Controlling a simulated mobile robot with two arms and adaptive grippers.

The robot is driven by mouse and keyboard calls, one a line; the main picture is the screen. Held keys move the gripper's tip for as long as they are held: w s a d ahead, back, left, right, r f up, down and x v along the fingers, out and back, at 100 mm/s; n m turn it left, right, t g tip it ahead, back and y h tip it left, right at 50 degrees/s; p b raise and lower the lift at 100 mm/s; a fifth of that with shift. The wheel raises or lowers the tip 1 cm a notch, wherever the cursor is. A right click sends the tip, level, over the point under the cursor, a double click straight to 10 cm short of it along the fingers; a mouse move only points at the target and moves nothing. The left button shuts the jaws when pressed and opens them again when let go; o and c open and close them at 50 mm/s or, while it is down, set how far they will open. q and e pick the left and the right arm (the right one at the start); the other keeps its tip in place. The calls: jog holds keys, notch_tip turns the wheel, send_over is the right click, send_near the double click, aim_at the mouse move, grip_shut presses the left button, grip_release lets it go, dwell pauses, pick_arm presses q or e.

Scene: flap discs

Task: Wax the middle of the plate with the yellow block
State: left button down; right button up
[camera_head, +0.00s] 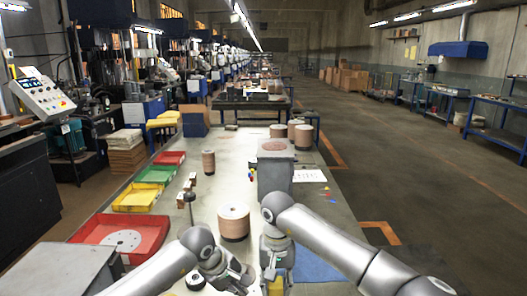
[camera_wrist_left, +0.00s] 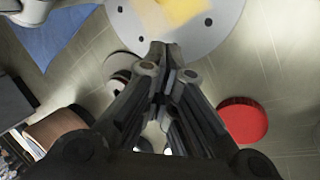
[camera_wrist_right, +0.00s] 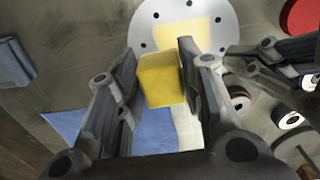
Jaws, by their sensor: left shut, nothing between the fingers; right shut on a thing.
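The yellow block (camera_wrist_right: 161,80) sits between the fingers of my right gripper (camera_wrist_right: 158,62) in the right wrist view, and the gripper is shut on it. A bit of it shows low in the head view (camera_head: 276,287). The round grey plate (camera_wrist_right: 150,24) with dark holes lies beyond the block, and a pale yellow patch (camera_wrist_right: 208,32) covers part of its middle. I cannot tell whether the block touches the plate. My left gripper (camera_wrist_left: 164,54) is shut and empty, with its fingertips close to the plate's edge (camera_wrist_left: 225,30) in the left wrist view.
A red disc (camera_wrist_left: 242,120) and a blue mat (camera_wrist_right: 115,130) lie near the plate. A stack of brown discs (camera_head: 233,221), a grey box (camera_head: 274,175) and red (camera_head: 150,255), green and yellow trays stand farther up the table. My two grippers are close together.

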pick_arm(q)
jog(key=shift+f, duration=1.35)
dwell(0.6)
pick_arm(e)
jog(key=shift+w+a, duration=0.75)
jog(key=shift+w, duration=0.15)
jog(key=shift+w+a, duration=0.7)
jog(key=shift+w, duration=0.2)
jog(key=shift+f, duration=2.35)
jog(key=shift+s, duration=0.1)
